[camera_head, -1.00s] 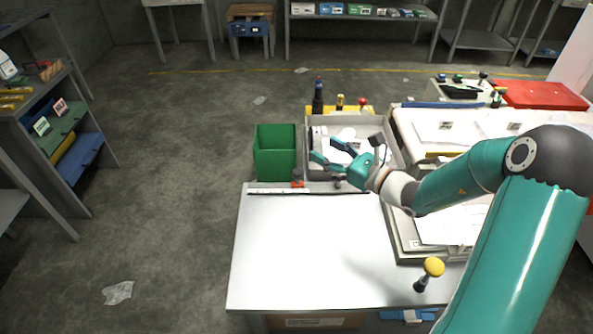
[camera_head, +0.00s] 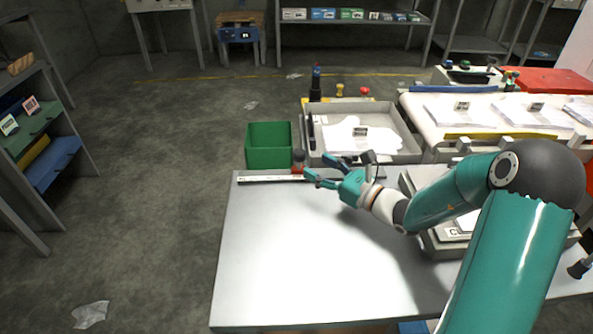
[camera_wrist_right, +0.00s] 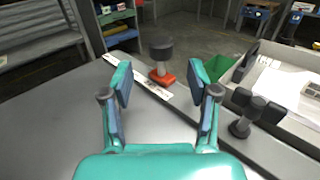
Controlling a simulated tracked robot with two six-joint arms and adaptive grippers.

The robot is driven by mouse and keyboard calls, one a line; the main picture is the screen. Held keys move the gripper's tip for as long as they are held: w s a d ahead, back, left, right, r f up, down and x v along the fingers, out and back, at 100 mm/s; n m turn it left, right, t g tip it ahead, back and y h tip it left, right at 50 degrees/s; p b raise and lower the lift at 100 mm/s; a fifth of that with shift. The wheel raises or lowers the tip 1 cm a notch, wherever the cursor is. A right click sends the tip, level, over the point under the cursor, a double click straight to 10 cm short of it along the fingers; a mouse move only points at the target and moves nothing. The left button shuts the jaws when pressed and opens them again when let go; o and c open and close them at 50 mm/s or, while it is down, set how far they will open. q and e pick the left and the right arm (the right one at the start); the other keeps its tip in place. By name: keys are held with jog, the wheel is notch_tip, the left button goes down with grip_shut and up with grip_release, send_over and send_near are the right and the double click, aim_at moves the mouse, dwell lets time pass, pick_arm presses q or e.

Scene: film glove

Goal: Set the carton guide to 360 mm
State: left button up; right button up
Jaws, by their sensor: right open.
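The carton guide is a small red slider with a dark knob (camera_head: 298,160) at the far edge of the table, beside a white scale strip (camera_head: 262,179). In the right wrist view the red-based knob (camera_wrist_right: 162,62) stands upright between and beyond my fingertips, and the strip (camera_wrist_right: 138,80) runs past its base. The scale marks are too small to read. My right gripper (camera_head: 322,169) is open and empty, just right of the knob; it also shows in the wrist view (camera_wrist_right: 160,88). It appears apart from the knob. My left gripper is out of view.
A green bin (camera_head: 269,146) stands behind the knob. Another dark knob (camera_wrist_right: 242,122) stands close to the right finger in the wrist view. The metal table (camera_head: 290,255) is clear in front.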

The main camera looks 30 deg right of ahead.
aim_at(299, 155)
jog(key=shift+x, duration=3.65)
jog(key=shift+d+f, duration=0.1)
jog(key=shift+f, duration=0.05)
grip_shut()
